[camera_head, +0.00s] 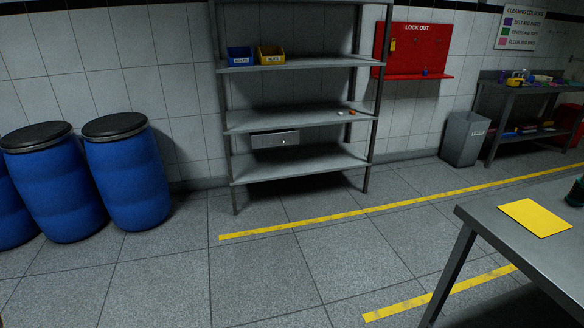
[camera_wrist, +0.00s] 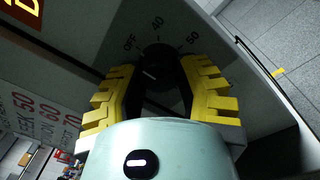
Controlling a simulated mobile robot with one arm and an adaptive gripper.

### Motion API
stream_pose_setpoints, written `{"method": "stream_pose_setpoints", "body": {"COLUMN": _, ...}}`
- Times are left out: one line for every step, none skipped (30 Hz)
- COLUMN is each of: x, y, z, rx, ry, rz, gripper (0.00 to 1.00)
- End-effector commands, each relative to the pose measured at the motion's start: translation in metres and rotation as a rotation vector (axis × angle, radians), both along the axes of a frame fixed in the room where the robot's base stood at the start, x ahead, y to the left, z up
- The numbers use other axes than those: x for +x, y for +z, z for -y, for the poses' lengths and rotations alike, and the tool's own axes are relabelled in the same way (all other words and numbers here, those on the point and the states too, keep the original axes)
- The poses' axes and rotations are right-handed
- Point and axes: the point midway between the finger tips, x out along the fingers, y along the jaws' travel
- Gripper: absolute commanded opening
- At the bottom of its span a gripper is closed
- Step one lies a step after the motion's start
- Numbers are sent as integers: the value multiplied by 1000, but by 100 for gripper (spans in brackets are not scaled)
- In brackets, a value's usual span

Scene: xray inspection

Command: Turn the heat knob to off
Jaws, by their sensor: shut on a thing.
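In the wrist view, the heat knob (camera_wrist: 160,62) is a round black dial on a grey panel (camera_wrist: 218,62). The printed marks OFF (camera_wrist: 130,43), 40 and one that looks like 50 run around its far side. A short white line shows on the knob's left part, on the OFF side; I cannot tell whether it lines up exactly with OFF. My gripper (camera_wrist: 159,76) has its yellow ridged fingers on either side of the knob and is shut on it. The near part of the knob is dark and partly hidden by my gripper. Neither shows in the head view.
A white sign with red numbers (camera_wrist: 52,118) is at the left of the wrist view. The head view shows blue drums (camera_head: 130,180), a metal shelf (camera_head: 298,117), a red lock-out board (camera_head: 418,48), a table with a yellow sheet (camera_head: 535,217) and open tiled floor.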

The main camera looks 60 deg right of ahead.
Motion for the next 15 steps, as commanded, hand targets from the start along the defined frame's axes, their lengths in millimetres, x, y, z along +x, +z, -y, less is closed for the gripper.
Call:
{"method": "stream_pose_setpoints", "body": {"x": 0, "y": -3, "z": 1, "rx": -2, "ry": -2, "rz": -8, "gripper": 0}}
{"method": "stream_pose_setpoints", "body": {"x": 0, "y": -3, "z": 1, "rx": -2, "ry": -2, "rz": -8, "gripper": 0}}
{"method": "stream_pose_setpoints", "body": {"x": 0, "y": -3, "z": 1, "rx": -1, "ry": -2, "rz": -9, "gripper": 0}}
{"method": "stream_pose_setpoints", "body": {"x": 1, "y": -3, "z": 1, "rx": -1, "ry": -2, "rz": -9, "gripper": 38}}
{"method": "stream_pose_setpoints", "body": {"x": 1, "y": -3, "z": 1, "rx": -1, "ry": -2, "rz": -9, "gripper": 41}}
{"method": "stream_pose_setpoints", "body": {"x": 1, "y": -3, "z": 1, "rx": -1, "ry": -1, "rz": -7, "gripper": 45}}
{"method": "stream_pose_setpoints", "body": {"x": 1, "y": -3, "z": 1, "rx": -1, "ry": -2, "rz": -7, "gripper": 48}}
{"method": "stream_pose_setpoints", "body": {"x": 0, "y": -2, "z": 1, "rx": 0, "ry": -1, "rz": -7, "gripper": 51}}
{"method": "stream_pose_setpoints", "body": {"x": 0, "y": -2, "z": 1, "rx": 0, "ry": -1, "rz": -7, "gripper": 56}}
{"method": "stream_pose_setpoints", "body": {"x": 0, "y": -2, "z": 1, "rx": -1, "ry": -1, "rz": -6, "gripper": 59}}
{"method": "stream_pose_setpoints", "body": {"x": 0, "y": -2, "z": 1, "rx": 0, "ry": -1, "rz": -5, "gripper": 62}}
{"method": "stream_pose_setpoints", "body": {"x": 0, "y": -2, "z": 1, "rx": 0, "ry": -1, "rz": -5, "gripper": 66}}
{"method": "stream_pose_setpoints", "body": {"x": 0, "y": -1, "z": 1, "rx": 0, "ry": -1, "rz": -5, "gripper": 66}}
{"method": "stream_pose_setpoints", "body": {"x": 0, "y": -1, "z": 1, "rx": 0, "ry": -1, "rz": -5, "gripper": 66}}
{"method": "stream_pose_setpoints", "body": {"x": 0, "y": -1, "z": 1, "rx": 0, "ry": -1, "rz": -4, "gripper": 66}}
